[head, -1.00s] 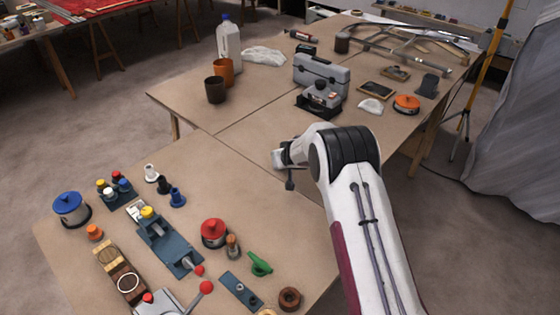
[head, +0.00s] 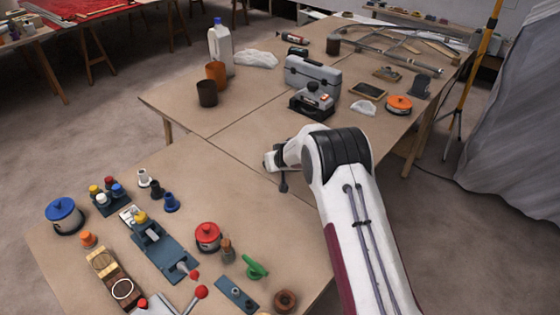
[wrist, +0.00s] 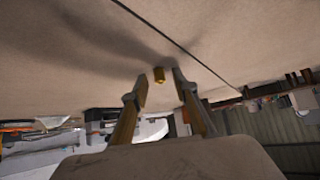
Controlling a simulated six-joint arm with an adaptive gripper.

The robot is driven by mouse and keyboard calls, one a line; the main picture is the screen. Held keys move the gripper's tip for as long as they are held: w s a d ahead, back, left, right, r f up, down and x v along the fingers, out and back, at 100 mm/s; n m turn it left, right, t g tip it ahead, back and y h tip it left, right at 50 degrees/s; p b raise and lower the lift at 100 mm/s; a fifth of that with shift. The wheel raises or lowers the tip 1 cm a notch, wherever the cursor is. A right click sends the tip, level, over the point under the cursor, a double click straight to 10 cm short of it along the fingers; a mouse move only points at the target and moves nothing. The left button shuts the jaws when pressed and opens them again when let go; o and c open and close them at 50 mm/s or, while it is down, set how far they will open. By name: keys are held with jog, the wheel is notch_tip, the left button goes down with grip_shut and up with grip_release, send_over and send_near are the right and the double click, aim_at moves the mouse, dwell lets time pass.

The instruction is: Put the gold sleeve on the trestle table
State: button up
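The sleeve cannot be made out there. A table with splayed trestle legs and a red cover (head: 70,18) stands at the upper left.
A grey toolbox (head: 318,76), dark cup (head: 207,93) and orange cup (head: 216,74) stand on the far part. A red-lidded pot (head: 208,237), blue-lidded pot (head: 63,215) and several fittings crowd the near part. Brown surface around the seam is clear.

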jog(key=shift+s+r, duration=0.2)
jog(key=v, duration=1.1)
jog(key=shift+r, duration=0.15)
dwell(0.7)
jog(key=shift+s+d, duration=0.1)
jog(key=shift+s, duration=0.05)
dwell(0.4)
jog(key=s+d+r+m+h, duration=0.15)
jog(key=s+d+r, duration=0.35)
jog(key=s+r, duration=0.55)
jog(key=s+d+r+m+h, duration=0.1)
jog(key=s+d+r+h, duration=0.1)
jog(key=s+d+r, duration=0.65)
jog(key=s+a+r+g, duration=0.1)
jog(key=s, duration=1.4)
jog(key=s+a+r+g+y, duration=0.1)
jog(key=s+a+g, duration=0.1)
jog(key=s, duration=1.3)
jog(key=shift+s+r, duration=0.2)
jog(key=shift+s, duration=0.15)
